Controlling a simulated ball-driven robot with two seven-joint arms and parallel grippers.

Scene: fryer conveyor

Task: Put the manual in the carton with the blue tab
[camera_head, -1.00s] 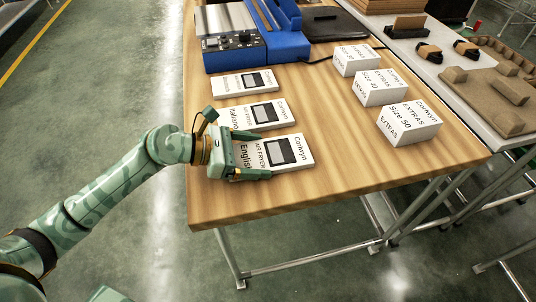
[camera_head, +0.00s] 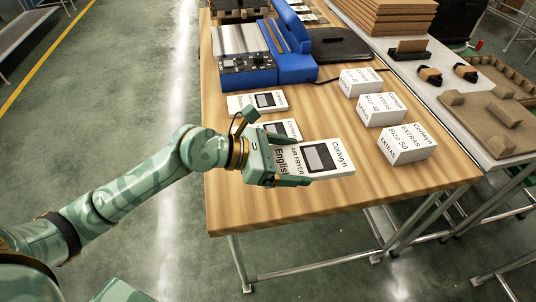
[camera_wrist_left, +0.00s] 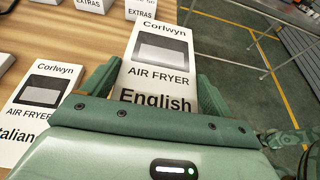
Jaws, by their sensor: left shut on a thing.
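My left gripper (camera_head: 282,162) is shut on the white English air fryer manual (camera_head: 325,160), holding it by its left end. The manual appears raised above the wooden table and also shows in the left wrist view (camera_wrist_left: 158,65), between the fingers. The Italian manual (camera_head: 284,128) lies on the table behind it, partly hidden by my gripper. It also shows in the left wrist view (camera_wrist_left: 40,97). A third manual (camera_head: 257,102) lies farther back. No carton with a blue tab can be made out. My right gripper is not in view.
Three white Corwyn EXTRAS boxes (camera_head: 407,144) stand in a row on the right of the wooden table (camera_head: 250,205). A blue machine (camera_head: 290,65) stands at the back. A side bench (camera_head: 477,126) holds cardboard inserts (camera_head: 490,110) and stacked cardboard (camera_head: 385,18).

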